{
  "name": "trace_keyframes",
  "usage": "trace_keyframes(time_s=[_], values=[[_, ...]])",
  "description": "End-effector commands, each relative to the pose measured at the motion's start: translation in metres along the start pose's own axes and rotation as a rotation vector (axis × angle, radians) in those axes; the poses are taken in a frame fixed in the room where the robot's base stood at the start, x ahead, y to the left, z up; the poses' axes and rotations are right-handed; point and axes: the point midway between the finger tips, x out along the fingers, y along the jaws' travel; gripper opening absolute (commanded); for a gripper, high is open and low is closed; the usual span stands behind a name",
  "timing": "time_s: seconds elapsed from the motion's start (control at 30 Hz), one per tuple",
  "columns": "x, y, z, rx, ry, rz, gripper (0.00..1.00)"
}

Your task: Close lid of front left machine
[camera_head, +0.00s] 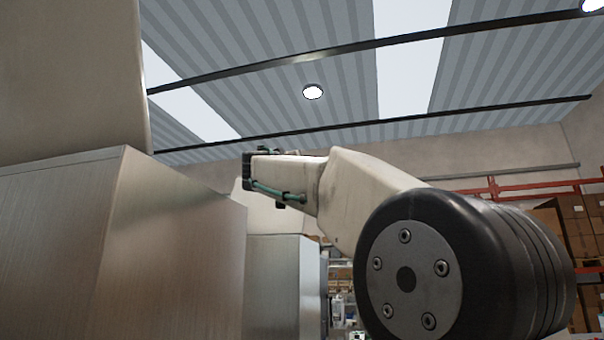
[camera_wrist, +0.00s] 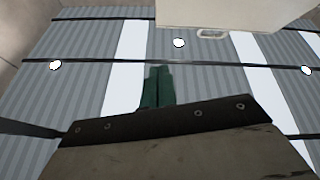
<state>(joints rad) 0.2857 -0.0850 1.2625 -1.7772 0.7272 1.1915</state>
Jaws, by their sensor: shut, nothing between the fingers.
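A large brushed-metal machine (camera_head: 60,245) fills the left of the head view, close to me. Its pale lid (camera_head: 70,75) stands raised above the body and runs out of the top of the picture. A pale panel with a recessed handle (camera_wrist: 225,14) shows at the top of the wrist view; it looks like a raised lid, but I cannot tell whose. My gripper (camera_wrist: 156,86) shows in the wrist view as green fingers together with nothing between them, below and left of that panel. In the head view my arm reaches left, its end beyond the near machine's right edge.
A second metal machine (camera_head: 275,285) stands behind the near one, its top partly hidden by my arm. A red rack (camera_head: 520,188) and stacked boxes (camera_head: 585,225) are at the far right. The space above my arm is open to the ceiling.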

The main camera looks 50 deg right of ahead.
Motion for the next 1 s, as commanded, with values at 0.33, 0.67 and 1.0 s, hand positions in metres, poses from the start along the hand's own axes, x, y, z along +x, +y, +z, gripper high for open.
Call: trace_keyframes(time_s=[0.33,0.67,1.0], values=[[0.006,-0.003,0.002,0.258,0.008,-0.002,0.00],[0.065,-0.003,0.002,0.257,0.006,0.000,0.00],[0.116,-0.007,0.016,0.255,0.006,-0.002,0.00]])
